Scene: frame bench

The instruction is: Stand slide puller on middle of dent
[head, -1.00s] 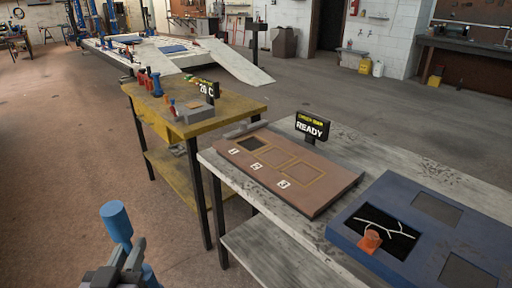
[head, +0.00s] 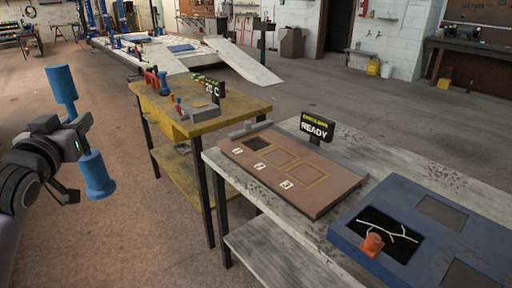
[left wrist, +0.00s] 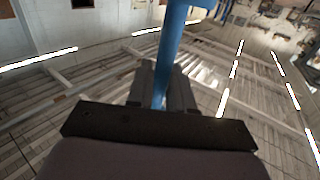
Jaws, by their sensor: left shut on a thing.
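My left gripper (head: 82,135) is shut on the blue slide puller (head: 97,175) and holds it in the air at the left of the head view. The puller has a thick top cylinder (head: 61,84) and a wide lower end; the jaws hide its middle. Its blue shaft also shows between the fingers in the left wrist view (left wrist: 168,60). I cannot make out a dent for certain. A blue panel (head: 345,238) at the right has a dark window with white branching lines (head: 388,225) and an orange piece (head: 373,243). My right gripper is not in view.
A brown board (head: 318,202) with numbered outlines and a READY sign (head: 317,127) are on the grey table (head: 420,177). A yellow bench (head: 238,107) with tools stands behind. Far back is a white ramped frame bench (head: 236,62). The floor at left is clear.

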